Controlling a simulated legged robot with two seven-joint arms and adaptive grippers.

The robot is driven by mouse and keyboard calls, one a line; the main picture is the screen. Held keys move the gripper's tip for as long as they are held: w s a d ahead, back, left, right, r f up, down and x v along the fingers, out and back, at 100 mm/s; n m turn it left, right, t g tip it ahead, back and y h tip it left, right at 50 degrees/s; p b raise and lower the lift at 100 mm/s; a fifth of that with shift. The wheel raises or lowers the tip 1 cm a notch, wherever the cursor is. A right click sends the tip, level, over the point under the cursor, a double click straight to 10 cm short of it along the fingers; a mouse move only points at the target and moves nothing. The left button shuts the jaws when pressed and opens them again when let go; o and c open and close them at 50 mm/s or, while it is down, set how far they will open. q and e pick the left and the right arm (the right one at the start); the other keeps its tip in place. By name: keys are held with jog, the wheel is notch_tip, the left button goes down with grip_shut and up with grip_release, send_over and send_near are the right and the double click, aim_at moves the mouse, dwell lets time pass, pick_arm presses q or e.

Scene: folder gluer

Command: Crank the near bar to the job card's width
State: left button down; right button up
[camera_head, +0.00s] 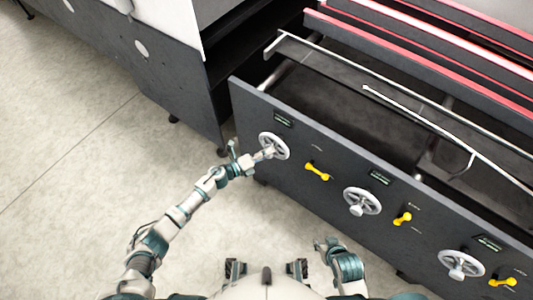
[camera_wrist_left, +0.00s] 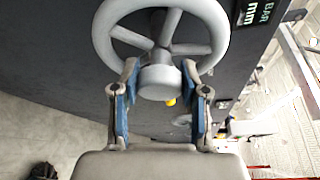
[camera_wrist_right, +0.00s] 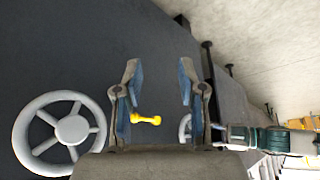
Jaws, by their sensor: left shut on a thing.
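My left gripper (camera_head: 262,154) is at the leftmost grey handwheel (camera_head: 284,140) on the machine's dark front panel. In the left wrist view its two blue-padded fingers (camera_wrist_left: 160,105) stand on either side of the wheel's round hub (camera_wrist_left: 159,78) and are shut on it. A small display marked in mm (camera_wrist_left: 254,14) sits beside that wheel. A thin pale bar (camera_head: 420,120) runs across the machine's open bed, nearest the panel. My right gripper (camera_head: 326,244) is open and empty, low in front of the panel; its fingers (camera_wrist_right: 158,95) are well apart. I cannot make out a job card.
Two more handwheels, the middle one (camera_head: 362,201) and the right one (camera_head: 461,264), are on the panel. Yellow levers (camera_head: 317,171) stick out between the wheels. Another pale bar (camera_head: 330,58) lies farther back, before red-edged rails (camera_head: 400,45). The floor (camera_head: 70,130) at left is clear.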

pick_arm(q)
jog(key=shift+s+f+m+y+p, duration=0.25)
jog(key=shift+m+y+p, duration=0.25)
jog(key=shift+m+p, duration=0.15)
jog(key=shift+f+m, duration=0.15)
jog(key=shift+m, duration=0.1)
pick_arm(e)
jog(key=shift+s+d+f+g+h, duration=0.25)
jog(key=shift+s+g, duration=0.3)
jog(key=shift+s, duration=0.35)
jog(key=shift+s+d+f+g, duration=0.25)
jog(key=shift+s+g, duration=0.25)
jog(key=shift+s, duration=0.4)
jog(key=shift+s+d+f+g+h, duration=0.15)
jog(key=shift+s+d+g, duration=0.3)
jog(key=shift+s, duration=0.45)
jog(key=shift+a, duration=0.1)
pick_arm(q)
jog(key=c, duration=0.6)
grip_release()
jog(key=shift+w+d, duration=0.1)
jog(key=shift+w, duration=0.05)
pick_arm(e)
jog(key=shift+w, duration=0.1)
pick_arm(q)
jog(key=shift+r, duration=0.2)
jog(key=shift+a, duration=0.2)
jog(key=v, duration=1.1)
jog(key=shift+s+a, duration=0.25)
jog(key=shift+a, duration=0.05)
